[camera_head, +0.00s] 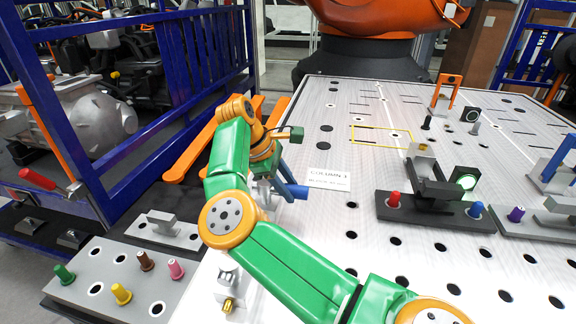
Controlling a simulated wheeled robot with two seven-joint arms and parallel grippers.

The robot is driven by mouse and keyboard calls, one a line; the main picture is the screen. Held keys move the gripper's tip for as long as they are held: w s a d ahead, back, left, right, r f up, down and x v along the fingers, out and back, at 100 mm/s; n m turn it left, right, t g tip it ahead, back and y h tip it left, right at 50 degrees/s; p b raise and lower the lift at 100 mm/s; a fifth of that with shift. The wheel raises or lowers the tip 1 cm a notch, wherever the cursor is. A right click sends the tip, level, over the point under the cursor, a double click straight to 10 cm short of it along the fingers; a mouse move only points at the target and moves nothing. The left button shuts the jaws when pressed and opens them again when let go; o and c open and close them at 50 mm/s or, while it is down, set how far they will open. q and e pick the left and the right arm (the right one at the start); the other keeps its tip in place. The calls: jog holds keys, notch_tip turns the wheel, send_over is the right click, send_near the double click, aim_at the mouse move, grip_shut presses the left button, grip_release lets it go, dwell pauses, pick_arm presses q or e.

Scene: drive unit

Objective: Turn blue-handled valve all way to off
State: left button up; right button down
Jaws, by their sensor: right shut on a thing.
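The blue handle (291,188) of the valve shows beside the near left edge of the perforated metal table, sloping down to the right. Silver metal parts (264,192) show at its left end, partly behind my arm. My right gripper (276,178) is at the blue handle, below my green and orange wrist, and is shut on it. The wrist and forearm hide the fingertips and most of the valve body. My left gripper is not in view.
A fixture with red and blue pegs (435,205) stands further right. A grey block with coloured pegs (108,283) is at lower left. A red-handled lever (38,179) and blue rack (160,95) are left.

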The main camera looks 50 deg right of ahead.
jog(key=shift+f, duration=0.1)
jog(key=c, duration=0.5)
grip_release()
jog(key=shift+s, duration=0.1)
jog(key=v, duration=0.7)
